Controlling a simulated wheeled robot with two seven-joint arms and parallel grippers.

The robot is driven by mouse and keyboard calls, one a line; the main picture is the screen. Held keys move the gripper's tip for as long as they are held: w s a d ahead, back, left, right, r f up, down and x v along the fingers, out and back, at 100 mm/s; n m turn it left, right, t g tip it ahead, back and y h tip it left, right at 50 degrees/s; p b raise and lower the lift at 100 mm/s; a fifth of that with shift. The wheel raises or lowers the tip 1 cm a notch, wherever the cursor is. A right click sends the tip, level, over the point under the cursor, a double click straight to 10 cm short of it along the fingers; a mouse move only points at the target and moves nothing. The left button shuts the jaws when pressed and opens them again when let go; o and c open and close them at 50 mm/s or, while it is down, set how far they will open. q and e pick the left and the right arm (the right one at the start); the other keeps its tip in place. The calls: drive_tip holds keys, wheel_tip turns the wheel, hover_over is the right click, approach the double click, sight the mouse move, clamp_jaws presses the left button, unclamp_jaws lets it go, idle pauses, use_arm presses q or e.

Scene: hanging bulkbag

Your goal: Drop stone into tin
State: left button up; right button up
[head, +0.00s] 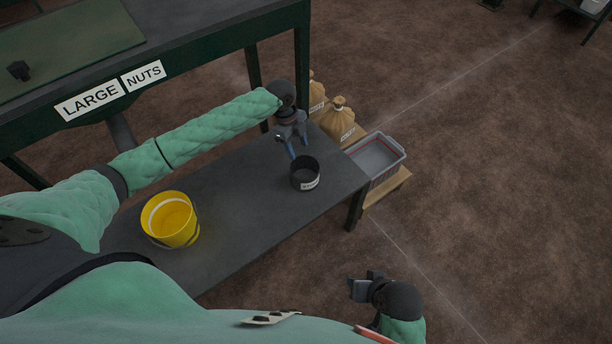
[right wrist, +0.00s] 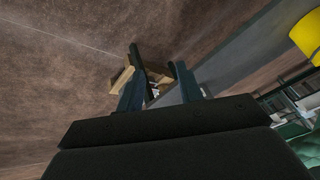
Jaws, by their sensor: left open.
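A dark round tin (head: 305,180) with a white label stands upright on the low grey table, near its right end. My left gripper (head: 298,150) is open just behind the tin's far rim, its blue fingers pointing down and nothing visible between them. I cannot make out a stone in either view, and the tin's dark inside does not show clearly. My right gripper (head: 359,288) hangs over the floor in front of the table. In the right wrist view its fingers (right wrist: 157,65) are apart and nothing is gripped.
A yellow bucket (head: 171,222) stands on the low table (head: 240,215), left of the tin. A grey bin (head: 378,160) and tan sacks (head: 340,122) stand beyond its right end. A tall bench (head: 190,52) labelled LARGE NUTS is behind. Open floor lies right.

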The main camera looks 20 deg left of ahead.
use_arm(q)
drive_tip(key=v, duration=0.6)
drive_tip(key=shift+r, duration=0.15)
use_arm(e)
drive_tip(key=f, duration=0.3)
drive_tip(key=shift+w+a, duration=0.15)
drive_tip(key=shift+w, duration=0.05)
drive_tip(key=shift+r, duration=0.15)
drive_tip(key=shift+w, duration=0.1)
